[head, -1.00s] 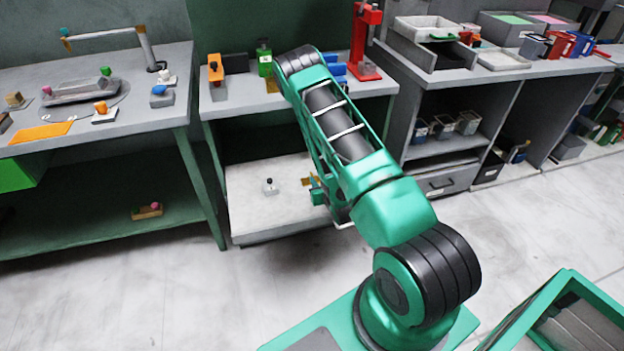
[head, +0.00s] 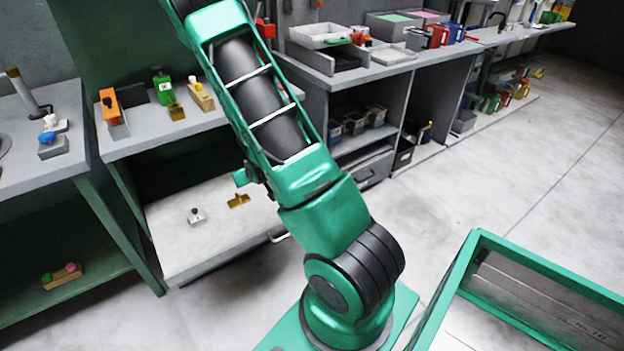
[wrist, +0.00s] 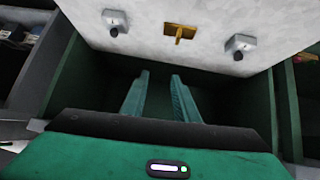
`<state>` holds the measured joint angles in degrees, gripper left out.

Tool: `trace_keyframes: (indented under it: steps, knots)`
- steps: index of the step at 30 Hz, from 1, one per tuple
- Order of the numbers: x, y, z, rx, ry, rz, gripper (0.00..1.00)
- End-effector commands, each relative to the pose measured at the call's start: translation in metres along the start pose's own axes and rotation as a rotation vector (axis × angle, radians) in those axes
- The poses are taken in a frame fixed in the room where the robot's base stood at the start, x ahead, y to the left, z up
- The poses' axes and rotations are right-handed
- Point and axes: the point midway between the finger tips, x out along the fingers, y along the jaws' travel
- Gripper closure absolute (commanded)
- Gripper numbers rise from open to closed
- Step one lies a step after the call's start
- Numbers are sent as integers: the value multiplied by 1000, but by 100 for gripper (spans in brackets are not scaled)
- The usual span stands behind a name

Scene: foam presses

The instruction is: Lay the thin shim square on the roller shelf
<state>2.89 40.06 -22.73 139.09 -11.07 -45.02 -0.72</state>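A pale pull-out shelf (head: 180,250) with a front handle stands low under the middle bench; it looks like the roller shelf. On it lie a small brass-coloured piece (head: 238,200) and a grey block with a dark knob (head: 196,216). In the wrist view the brass piece (wrist: 180,33) has a raised grip and sits between two grey knobbed blocks. I cannot tell for sure which piece is the thin shim. My gripper (wrist: 160,78) is open, with nothing between its fingers, and apart from these pieces. In the head view my arm hides most of it.
The bench top above holds an orange clamp-like piece (head: 110,105), a green bottle (head: 163,86), another brass piece (head: 176,111) and a wooden block (head: 202,96). A left table (head: 60,165) and right-hand shelving (head: 390,95) flank it.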

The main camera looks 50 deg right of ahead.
Motion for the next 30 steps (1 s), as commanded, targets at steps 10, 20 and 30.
trace_keyframes:
  steps: [10,20,30]
  knots:
    - [-105,44,-24,48,-230,71,72]
    - [-228,62,-9,111,-464,89,72]
    - [-366,66,36,195,-705,54,72]
